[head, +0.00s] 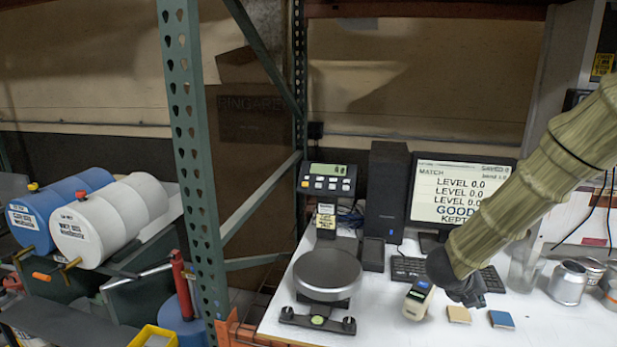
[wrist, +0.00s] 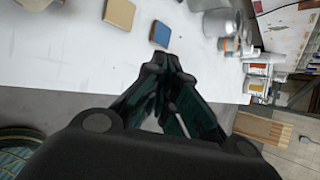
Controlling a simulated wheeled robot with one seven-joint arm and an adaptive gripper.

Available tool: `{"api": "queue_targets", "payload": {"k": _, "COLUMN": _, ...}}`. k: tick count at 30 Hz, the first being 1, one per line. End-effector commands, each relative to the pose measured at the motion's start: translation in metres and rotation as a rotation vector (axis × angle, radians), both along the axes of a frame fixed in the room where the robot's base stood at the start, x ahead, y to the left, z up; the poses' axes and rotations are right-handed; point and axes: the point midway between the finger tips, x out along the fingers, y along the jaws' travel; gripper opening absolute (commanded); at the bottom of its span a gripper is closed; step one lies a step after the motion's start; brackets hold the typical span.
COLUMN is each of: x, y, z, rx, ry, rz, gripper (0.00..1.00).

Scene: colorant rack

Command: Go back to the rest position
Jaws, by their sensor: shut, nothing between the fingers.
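My gripper (wrist: 160,80) is shut and empty in the wrist view, with its dark fingers meeting at the tips near the edge of the white table (wrist: 90,75). In the head view my arm comes in from the right, and my gripper (head: 468,297) shows dark and partly hidden at its end, over the table. A small handheld device (head: 419,299) with a blue screen shows just left of my gripper. A tan sample chip (head: 459,314) and a blue sample chip (head: 502,319) lie on the table in front of it.
A scale with a round pan (head: 327,270) stands left on the table. A monitor (head: 462,196), keyboard (head: 408,268) and black tower (head: 386,190) stand behind. Metal cans (head: 569,283) and a clear vessel (head: 525,264) stand right. A green rack post (head: 196,150) rises left, beside blue and white drums (head: 110,218).

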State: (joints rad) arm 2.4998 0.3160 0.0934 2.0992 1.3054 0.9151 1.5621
Motion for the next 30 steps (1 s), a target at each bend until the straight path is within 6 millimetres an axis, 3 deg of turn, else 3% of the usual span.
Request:
{"api": "queue_targets", "payload": {"k": 8, "x": -0.013, "y": 0.009, "z": -0.045, "rx": -0.099, "ry": 0.166, "rz": 0.225, "gripper": 0.0}}
{"api": "queue_targets", "payload": {"k": 14, "x": -0.031, "y": 0.025, "z": -0.095, "rx": -0.2, "ry": 0.353, "rz": 0.493, "gripper": 0.0}}
{"api": "queue_targets", "payload": {"k": 23, "x": -0.094, "y": 0.068, "z": -0.201, "rx": -0.388, "ry": 0.737, "rz": 1.115, "gripper": 0.0}}
{"api": "queue_targets", "payload": {"k": 30, "x": -0.173, "y": 0.108, "z": -0.278, "rx": -0.502, "ry": 0.988, "rz": 1.668, "gripper": 0.0}}
